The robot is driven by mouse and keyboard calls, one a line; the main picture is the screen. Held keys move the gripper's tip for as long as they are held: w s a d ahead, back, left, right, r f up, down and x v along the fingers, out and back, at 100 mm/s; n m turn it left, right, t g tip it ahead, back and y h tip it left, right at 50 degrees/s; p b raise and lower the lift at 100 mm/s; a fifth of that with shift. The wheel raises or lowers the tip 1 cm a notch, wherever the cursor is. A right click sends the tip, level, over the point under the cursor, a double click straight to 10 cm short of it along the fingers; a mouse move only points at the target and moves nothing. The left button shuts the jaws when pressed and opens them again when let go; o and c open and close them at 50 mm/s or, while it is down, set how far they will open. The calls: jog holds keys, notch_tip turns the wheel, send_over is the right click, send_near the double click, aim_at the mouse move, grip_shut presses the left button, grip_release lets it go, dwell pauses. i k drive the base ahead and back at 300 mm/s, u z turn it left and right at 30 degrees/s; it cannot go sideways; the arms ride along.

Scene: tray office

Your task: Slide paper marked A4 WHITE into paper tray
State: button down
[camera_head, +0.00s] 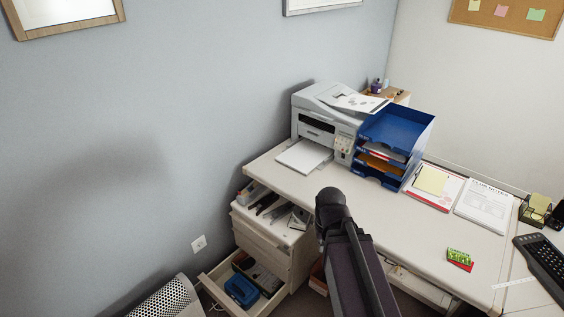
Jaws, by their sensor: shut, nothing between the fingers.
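No label reading A4 WHITE can be made out in the head view. A white sheet or stack (304,155) lies at the front of the grey-white printer (318,125), at its front slot. A blue stacked letter tray (402,125) stands right of the printer. Its upper level looks empty, and lower levels hold white and orange-brown papers. I cannot tell which of these the task calls the paper tray. My dark arm rises from the bottom middle to a rounded joint in front of the desk. My gripper does not show.
The white desk (375,208) has free room in its middle. A clipboard with a yellow note (431,180), printed sheets (484,205), a green-red packet (460,258) and a keyboard (545,262) lie to the right. Two drawers stand open below left, the lower holding a blue object (241,291).

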aim_at(304, 156)
jog(key=u, duration=0.3)
jog(key=i, duration=1.05)
jog(key=u, duration=0.55)
